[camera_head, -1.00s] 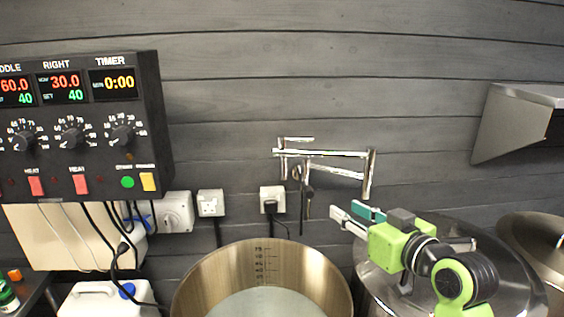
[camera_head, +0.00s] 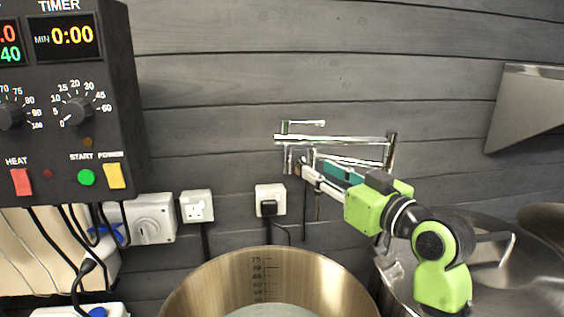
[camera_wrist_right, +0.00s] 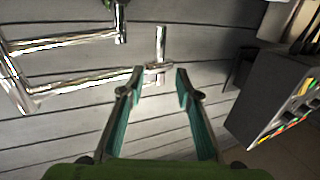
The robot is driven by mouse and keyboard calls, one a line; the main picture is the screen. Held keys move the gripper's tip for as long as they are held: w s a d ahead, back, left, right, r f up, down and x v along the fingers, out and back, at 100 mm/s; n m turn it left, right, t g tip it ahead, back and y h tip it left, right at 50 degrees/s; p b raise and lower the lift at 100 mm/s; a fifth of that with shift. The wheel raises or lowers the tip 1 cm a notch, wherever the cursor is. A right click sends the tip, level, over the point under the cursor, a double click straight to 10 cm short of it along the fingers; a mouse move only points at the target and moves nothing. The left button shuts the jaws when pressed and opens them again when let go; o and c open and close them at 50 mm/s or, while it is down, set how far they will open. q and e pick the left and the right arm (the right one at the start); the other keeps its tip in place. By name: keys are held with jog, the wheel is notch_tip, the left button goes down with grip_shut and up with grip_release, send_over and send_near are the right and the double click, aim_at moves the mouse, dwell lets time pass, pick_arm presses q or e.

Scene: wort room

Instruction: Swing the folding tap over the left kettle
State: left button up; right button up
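The folding tap (camera_head: 340,138) is a jointed chrome pipe on the dark plank wall, right of centre in the head view. It also shows in the wrist view (camera_wrist_right: 75,87), where one chrome end lies just beyond and between my fingertips. My right gripper (camera_head: 308,163) reaches in from the right at the tap's lower left part. In the wrist view its teal-padded fingers (camera_wrist_right: 156,72) are apart, with no clear contact on the pipe. The leftmost kettle in view (camera_head: 200,292) is open steel with a level scale, below the tap. My left gripper is not in view.
A control panel (camera_head: 60,140) with dials and buttons hangs at the left. Wall sockets (camera_head: 270,199) and cables are below the tap. Another steel kettle (camera_head: 520,290) stands at the right under my right arm, and a steel hood (camera_head: 535,105) juts from the wall above.

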aim_at(290, 153)
jog(key=p+x, duration=0.5)
jog(key=x, duration=0.8)
jog(key=shift+w+a, duration=0.2)
jog(key=shift+w, duration=0.1)
grip_shut()
